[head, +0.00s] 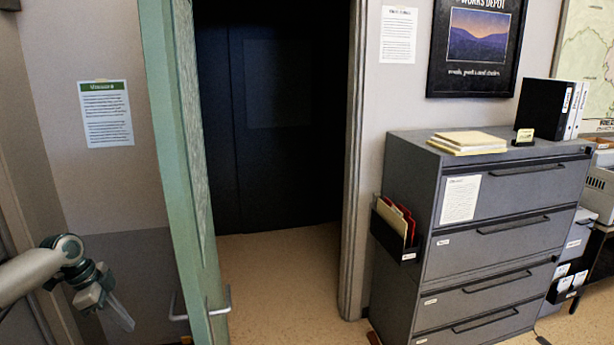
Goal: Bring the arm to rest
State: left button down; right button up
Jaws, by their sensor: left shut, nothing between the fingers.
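My left arm comes in from the left edge of the head view, low in the picture. My left gripper (122,316) points down and to the right, with its fingers together and nothing between them. It hangs in front of the wall, to the left of the green door (178,130), and appears apart from it. My right gripper is not in view.
The green door stands open on a dark doorway (270,120). A metal handle (220,302) sticks out low on it. A grey filing cabinet (500,235) with folders on top stands right of the doorway. The floor (280,270) in the doorway is clear.

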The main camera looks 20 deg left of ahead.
pick_arm(q)
jog(key=s+f+n+y+b, duration=0.15)
jog(key=s+f, duration=0.25)
jog(key=f, duration=1.1)
jog(key=s+f+n+y+b, duration=0.1)
jog(key=s+f+n+b, duration=0.2)
jog(key=f, duration=1.2)
jog(key=s+f+n+y+b, duration=0.15)
jog(key=s+f, duration=0.25)
jog(key=f, duration=1.1)
jog(key=s+d+f+n+b, duration=0.1)
jog(key=s+d+f+b, duration=0.1)
jog(key=s+d+f, duration=0.55)
jog(key=s+d+f+g+b, duration=0.15)
jog(key=s+d+f, duration=0.35)
jog(key=f, duration=0.5)
jog(key=s+d+f+n+b, duration=0.1)
jog(key=s+d+f+b, duration=0.1)
jog(key=s+d+f, duration=0.5)
jog(key=s+d+f+b, duration=0.1)
jog(key=s+d+f, duration=0.2)
jog(key=d, duration=0.3)
jog(key=s+d+f+b, duration=0.1)
jog(key=s+d+f, duration=0.2)
jog(key=s+d, duration=0.2)
jog(key=s+d+f+h+b, duration=0.1)
jog(key=s+d+f, duration=0.3)
jog(key=d, duration=0.5)
jog(key=shift+s+m, duration=0.3)
jog(key=shift+s, duration=0.05)
